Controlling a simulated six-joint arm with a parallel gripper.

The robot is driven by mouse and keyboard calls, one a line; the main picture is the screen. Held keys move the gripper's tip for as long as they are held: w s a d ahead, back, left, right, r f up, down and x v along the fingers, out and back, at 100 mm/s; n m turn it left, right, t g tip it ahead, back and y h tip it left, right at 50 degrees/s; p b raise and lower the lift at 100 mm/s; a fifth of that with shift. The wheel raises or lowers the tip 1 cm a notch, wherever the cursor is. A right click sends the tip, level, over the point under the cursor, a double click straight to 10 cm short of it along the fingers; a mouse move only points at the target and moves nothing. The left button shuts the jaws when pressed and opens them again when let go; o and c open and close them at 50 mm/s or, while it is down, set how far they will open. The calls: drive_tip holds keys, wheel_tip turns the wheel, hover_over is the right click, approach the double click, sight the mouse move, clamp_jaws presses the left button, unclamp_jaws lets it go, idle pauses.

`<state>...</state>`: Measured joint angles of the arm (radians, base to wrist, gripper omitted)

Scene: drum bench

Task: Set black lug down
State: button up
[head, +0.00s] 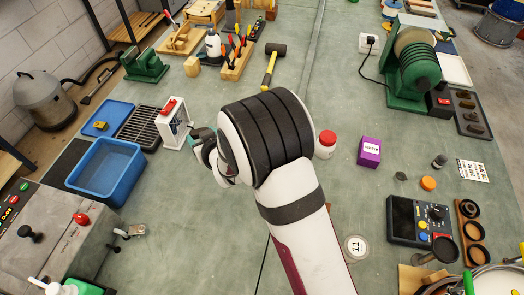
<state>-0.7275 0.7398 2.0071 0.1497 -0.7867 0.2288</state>
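My gripper (205,143) shows only in part, at the left of my large black-and-white wrist joint, over the left middle of the bench. A small grey-green part and a white part show there. The fingertips are hidden or too small to make out, so I cannot tell whether it is open or shut, or whether it holds anything. I cannot pick out the black lug for certain; it may be hidden behind the wrist.
The green bench (345,195) has bare room around my arm. At left stand a blue tub (106,170), a black grate (139,127) and a white frame with a red top (175,122). At right are a red-lidded jar (325,146), a purple box (369,152) and an orange cap (428,183).

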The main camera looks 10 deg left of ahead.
drive_tip(key=w+d+r+m+t+h, duration=0.25)
drive_tip(key=w+d+m+h, duration=0.3)
drive_tip(key=w+d, duration=0.35)
drive_tip(key=d+m+h, duration=0.9)
drive_tip(key=d, duration=1.3)
drive_tip(key=s+d+f+m+g+h, duration=0.1)
drive_tip(key=s+d+m+g+h, duration=0.2)
drive_tip(key=s+d+m+g, duration=0.45)
drive_tip(key=s+d+f+m+g+h, duration=0.1)
drive_tip(key=s+d+m+g+h, duration=0.3)
drive_tip(key=d, duration=0.6)
drive_tip(key=n+t+y, duration=0.1)
drive_tip(key=t, duration=0.1)
hover_over(338, 184)
wheel_tip(338, 184, down, 7)
drive_tip(key=shift+d+f, duration=0.1)
drive_tip(key=shift+f, duration=0.1)
wheel_tip(338, 184, down, 3)
drive_tip(key=shift+f, duration=0.45)
